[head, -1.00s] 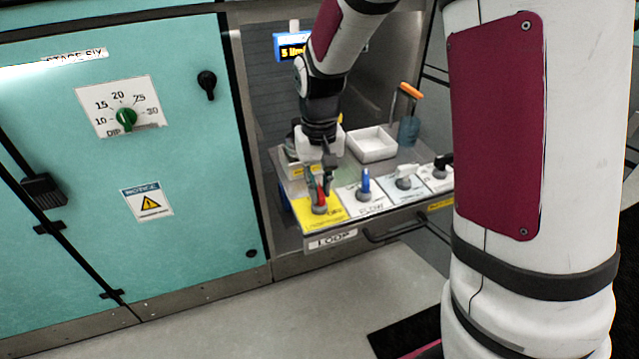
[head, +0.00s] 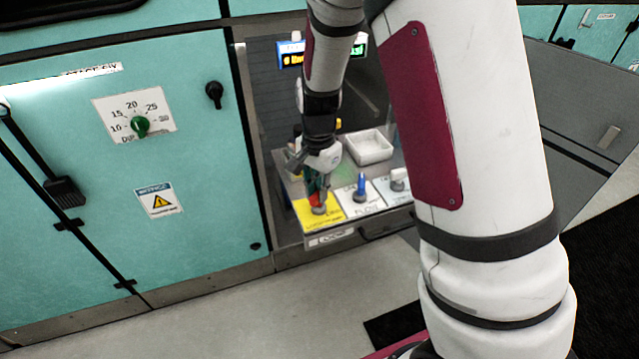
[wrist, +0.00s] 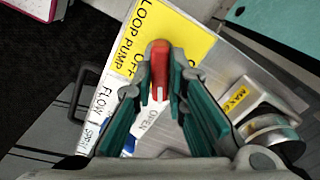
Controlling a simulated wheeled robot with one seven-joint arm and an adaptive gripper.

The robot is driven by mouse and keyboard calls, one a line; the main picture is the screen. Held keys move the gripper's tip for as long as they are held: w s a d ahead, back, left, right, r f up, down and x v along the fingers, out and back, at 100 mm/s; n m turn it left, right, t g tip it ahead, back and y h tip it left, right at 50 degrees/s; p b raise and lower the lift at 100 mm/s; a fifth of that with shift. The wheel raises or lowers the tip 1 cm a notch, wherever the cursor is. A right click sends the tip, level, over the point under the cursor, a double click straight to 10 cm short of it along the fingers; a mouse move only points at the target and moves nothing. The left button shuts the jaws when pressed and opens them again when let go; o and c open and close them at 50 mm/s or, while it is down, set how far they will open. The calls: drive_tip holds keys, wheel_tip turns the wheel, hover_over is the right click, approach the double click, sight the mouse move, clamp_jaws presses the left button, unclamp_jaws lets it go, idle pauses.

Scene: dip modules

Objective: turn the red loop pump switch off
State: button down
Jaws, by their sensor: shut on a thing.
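The red loop pump switch (wrist: 160,68) stands on a yellow plate (wrist: 180,28) lettered LOOP PUMP and OFF. Its handle lies between my fingertips (wrist: 160,75) in the wrist view, with a white mark on its near end. My gripper is shut on it. In the head view my gripper (head: 317,185) reaches down to the yellow plate (head: 306,219), and its fingers cover most of the red switch (head: 313,188). The lettering at the handle's near end is partly hidden, so I cannot tell its exact setting.
A blue switch (head: 361,186) and a pale switch (head: 398,180) stand right of the yellow plate. A white tray (head: 368,147) sits behind them. A lit display (head: 291,55) hangs at the back. A teal cabinet (head: 200,190) stands close on the left.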

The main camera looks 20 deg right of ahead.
drive_tip(key=m+p, duration=0.4)
drive_tip(key=m, duration=0.1)
drive_tip(key=shift+m, duration=0.4)
idle(0.4)
drive_tip(key=c, duration=1.6)
unclamp_jaws()
wheel_tip(320, 180, up, 12)
